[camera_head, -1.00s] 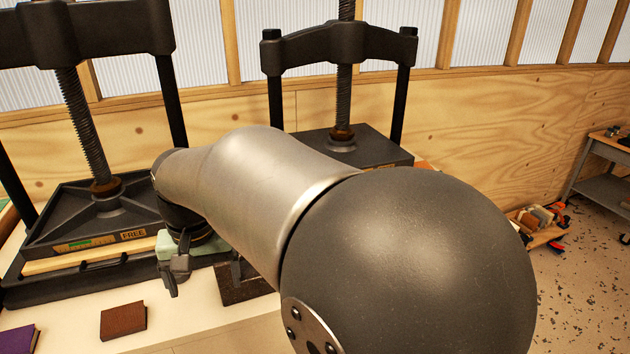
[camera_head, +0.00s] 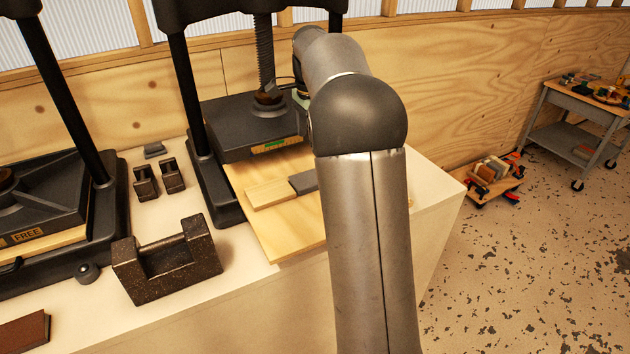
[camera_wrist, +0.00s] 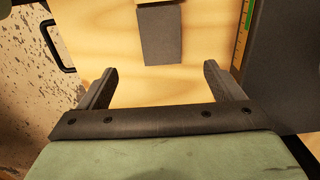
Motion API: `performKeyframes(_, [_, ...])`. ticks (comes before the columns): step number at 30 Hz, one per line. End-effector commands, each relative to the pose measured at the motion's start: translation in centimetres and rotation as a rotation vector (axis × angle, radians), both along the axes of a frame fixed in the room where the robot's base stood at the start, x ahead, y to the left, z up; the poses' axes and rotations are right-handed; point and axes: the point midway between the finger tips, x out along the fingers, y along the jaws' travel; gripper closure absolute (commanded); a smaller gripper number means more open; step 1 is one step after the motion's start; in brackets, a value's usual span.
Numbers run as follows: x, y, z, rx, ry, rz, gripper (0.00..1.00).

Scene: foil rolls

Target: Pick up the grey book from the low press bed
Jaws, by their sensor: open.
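The grey book (camera_head: 303,182) lies flat on the pale wooden bed (camera_head: 290,238) of the right-hand press, its right part hidden by my arm in the head view. A light wooden block (camera_head: 268,193) lies against its left end. In the wrist view, the grey book (camera_wrist: 160,36) is at the top middle, over the bare wooden bed (camera_wrist: 100,35). My gripper (camera_wrist: 160,78) is open and empty, its fingers short of the book's near end, with the book between their lines. The fingers are hidden in the head view.
The dark press plate (camera_head: 250,125) hangs over the back of the bed; its edge shows at the right in the wrist view (camera_wrist: 290,65). A dark iron weight (camera_head: 168,262) and two small weights (camera_head: 158,178) stand left.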

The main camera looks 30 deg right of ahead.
Motion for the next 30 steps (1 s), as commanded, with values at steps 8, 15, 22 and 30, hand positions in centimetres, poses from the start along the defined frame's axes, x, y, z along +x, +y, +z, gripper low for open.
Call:
performKeyframes(8, [0.0, 0.1, -5.1, 0.001, 0.003, 0.001, 0.13])
performKeyframes(15, [0.0, 0.2, -6.7, 0.0, 0.001, 0.001, 0.13])
performKeyframes(22, [0.1, 0.6, -10.1, 0.0, 0.002, 0.001, 0.13])
performKeyframes(30, [0.1, 0.6, -11.2, -0.001, -0.001, 0.001, 0.13])
